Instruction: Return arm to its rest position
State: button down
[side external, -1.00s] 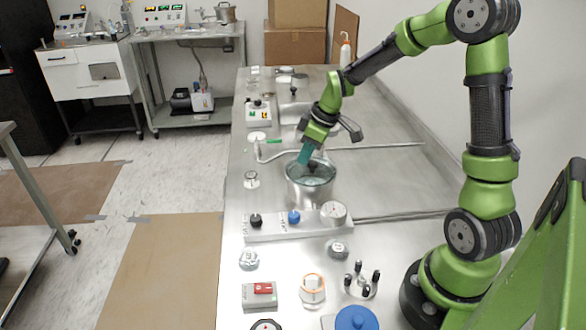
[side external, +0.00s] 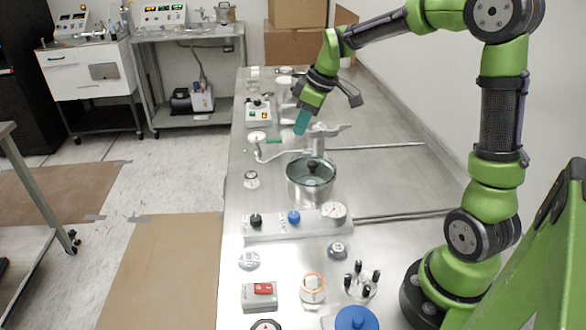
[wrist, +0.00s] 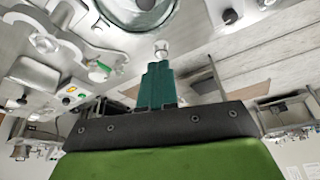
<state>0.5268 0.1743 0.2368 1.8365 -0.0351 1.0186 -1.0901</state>
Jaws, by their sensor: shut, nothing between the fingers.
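My green arm reaches over the steel table (side external: 400,180) from the right. My gripper (side external: 301,122) has teal fingers and is held in the air above and behind the metal pot, apart from it. The fingers are together with nothing between them; they also show in the wrist view (wrist: 157,70). The metal pot (side external: 311,190) stands on the table with a clear lid and a dark knob. Part of the pot's rim shows at the top of the wrist view (wrist: 120,22).
A valve panel (side external: 265,227) with black and blue knobs and a gauge lies in front of the pot. A red-switch box (side external: 260,294), a black-pegged holder (side external: 361,280) and a blue disc (side external: 357,318) are nearer. A pipe (side external: 275,153) runs behind the pot. The right tabletop is mostly clear.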

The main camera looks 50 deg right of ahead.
jog(key=s+a+r+m+t, duration=0.1)
jog(key=s+a+m, duration=0.3)
jog(key=s, duration=0.5)
jog(key=s+a+r+m+t, duration=0.2)
jog(key=s+a+r+m, duration=0.2)
jog(key=s+a, duration=0.4)
jog(key=shift+s+y, duration=0.3)
jog(key=shift+s, duration=0.4)
jog(key=shift+a, duration=0.1)
